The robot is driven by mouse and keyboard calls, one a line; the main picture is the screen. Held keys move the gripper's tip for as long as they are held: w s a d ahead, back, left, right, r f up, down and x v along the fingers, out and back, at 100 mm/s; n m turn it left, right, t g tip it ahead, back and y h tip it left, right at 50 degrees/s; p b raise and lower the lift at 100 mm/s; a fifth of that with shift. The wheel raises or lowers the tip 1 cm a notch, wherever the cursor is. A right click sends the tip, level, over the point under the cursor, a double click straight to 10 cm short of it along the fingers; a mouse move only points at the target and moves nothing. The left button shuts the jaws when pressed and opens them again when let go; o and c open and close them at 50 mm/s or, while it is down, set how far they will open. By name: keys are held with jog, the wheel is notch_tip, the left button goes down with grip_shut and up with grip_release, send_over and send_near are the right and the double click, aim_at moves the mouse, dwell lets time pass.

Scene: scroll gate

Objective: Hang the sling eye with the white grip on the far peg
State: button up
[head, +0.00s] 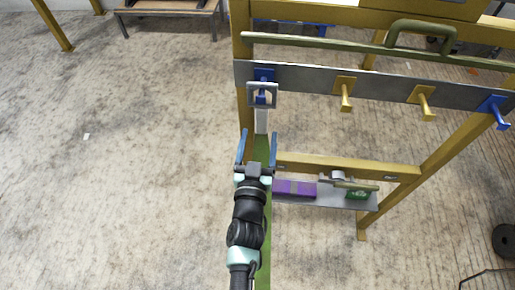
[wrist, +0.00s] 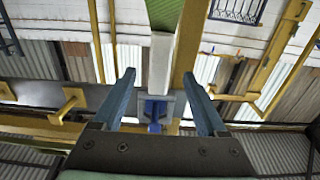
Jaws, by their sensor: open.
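The sling eye (head: 250,97) is a grey square ring at the left blue peg (head: 263,75) on the grey rail. It appears to hang around that peg. The white grip (head: 261,121) hangs straight below it, and the green strap (head: 262,150) runs on downward. My gripper (head: 258,133) is open, its two blue fingers at either side of the strap, near the lower end of the grip. In the wrist view, the white grip (wrist: 159,62) shows between the open fingers, apart from both, with the blue peg (wrist: 153,112) behind.
The rail also carries two yellow pegs (head: 345,92) and a right blue peg (head: 495,108). A green handrail (head: 350,45) runs above it. A lower shelf (head: 325,197) holds a purple block (head: 295,188) and a green box (head: 357,193).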

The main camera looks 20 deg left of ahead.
aim_at(261, 119)
jog(key=shift+b+x, duration=1)
jog(key=shift+x, duration=1.8)
jog(key=shift+c, duration=0.2)
grip_shut()
jog(key=shift+r, duration=0.15)
jog(key=shift+r+p, duration=0.7)
jog(key=shift+p, duration=0.15)
jog(key=shift+s, duration=0.1)
jog(key=p+v, duration=0.3)
jog(key=v, duration=0.4)
